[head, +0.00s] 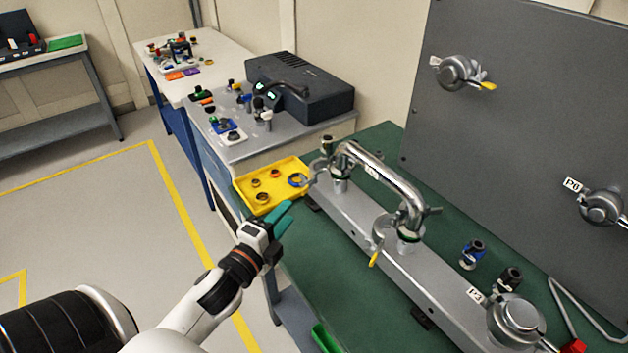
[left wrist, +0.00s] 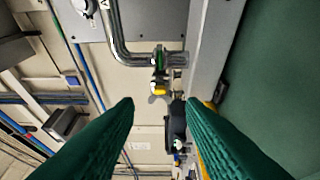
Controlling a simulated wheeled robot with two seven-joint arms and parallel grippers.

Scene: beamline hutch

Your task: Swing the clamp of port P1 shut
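A shiny bent pipe (head: 385,175) stands with its two ends on ports of a grey rail (head: 365,225). At its nearer end an open silver clamp half with a yellow tip (head: 374,259) sticks out. At the far end a silver clamp part (head: 318,166) also sticks out; whether it is open is hard to tell. No P1 label can be read. My left gripper (head: 286,217), with teal fingers, is left of the rail, apart from the pipe. In the left wrist view its fingers (left wrist: 150,108) are spread and empty, with the pipe (left wrist: 120,45) beyond. My right gripper is not in view.
A yellow tray (head: 244,192) with rings lies near the far end of the green bench (head: 310,262). A grey panel (head: 530,120) with round capped ports, one labelled P0 (head: 602,207), rises at right. Dark fittings (head: 472,254) stand behind the rail. Floor at left is clear.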

